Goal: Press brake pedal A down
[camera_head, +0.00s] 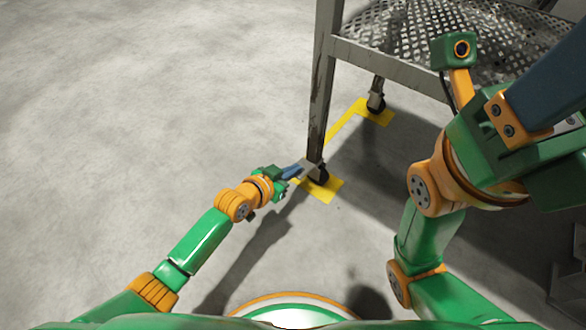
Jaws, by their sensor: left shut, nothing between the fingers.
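Brake pedal A appears to be the small grey plate (310,168) on the near caster (320,176), at the foot of the cart's left post. My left gripper (294,171) is shut, with nothing in it. Its tips are at the left edge of the plate, low near the floor. They overlap the plate in this view, and I cannot tell whether they touch it. The plate is too small to show its tilt clearly. My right gripper (548,80) is raised at the right, large and close to the camera. Its fingertips run out of the frame.
The metal cart (390,62) has a perforated shelf and rusty posts. A second caster (376,100) stands farther back. Yellow floor marks (325,190) lie under the casters. The concrete floor at the left is clear. My raised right arm hides part of the cart.

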